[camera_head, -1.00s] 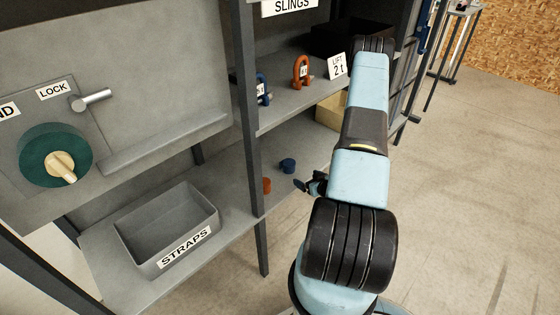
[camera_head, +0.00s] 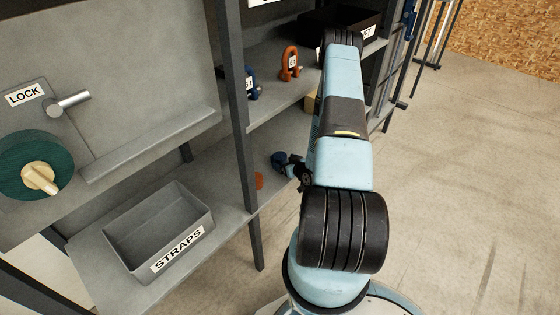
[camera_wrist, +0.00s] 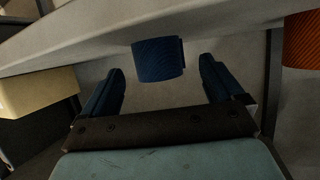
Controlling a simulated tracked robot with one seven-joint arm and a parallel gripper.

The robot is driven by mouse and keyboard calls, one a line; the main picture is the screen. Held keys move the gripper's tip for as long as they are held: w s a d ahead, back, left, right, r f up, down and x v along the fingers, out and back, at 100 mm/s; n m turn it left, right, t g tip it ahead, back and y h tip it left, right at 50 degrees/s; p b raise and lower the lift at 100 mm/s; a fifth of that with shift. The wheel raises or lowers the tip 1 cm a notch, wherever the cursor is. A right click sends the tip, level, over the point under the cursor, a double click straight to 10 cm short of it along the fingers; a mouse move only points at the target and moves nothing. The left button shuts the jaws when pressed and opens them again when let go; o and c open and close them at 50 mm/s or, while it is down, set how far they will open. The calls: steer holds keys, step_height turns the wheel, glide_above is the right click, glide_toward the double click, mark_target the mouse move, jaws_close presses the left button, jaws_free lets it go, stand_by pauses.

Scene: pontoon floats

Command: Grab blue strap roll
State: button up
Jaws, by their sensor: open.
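The blue strap roll (camera_wrist: 157,60) stands on the lower shelf, in the upper middle of the wrist view. In the head view the blue roll (camera_head: 278,158) is small, with the fingers close against it. My gripper (camera_wrist: 162,68) is open, one finger on each side of the roll's near part, with visible gaps on both sides. The fingers do not appear to touch it. In the head view my gripper (camera_head: 290,168) reaches into the shelf from the right, partly hidden by my own arm.
An orange roll (camera_wrist: 303,40) stands to the right in the wrist view; the head view shows it (camera_head: 259,181) near a shelf post. A yellowish box (camera_wrist: 38,92) lies left. A grey STRAPS bin (camera_head: 190,200) sits left of the post. Orange (camera_head: 289,64) and blue (camera_head: 251,84) shackles stand above.

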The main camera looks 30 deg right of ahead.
mark_target(280, 159)
steer(key=x, duration=0.4)
steer(key=shift+w+d, duration=0.1)
steer(key=shift+w, duration=0.3)
steer(key=c, duration=1.1)
steer(key=shift+c, duration=0.2)
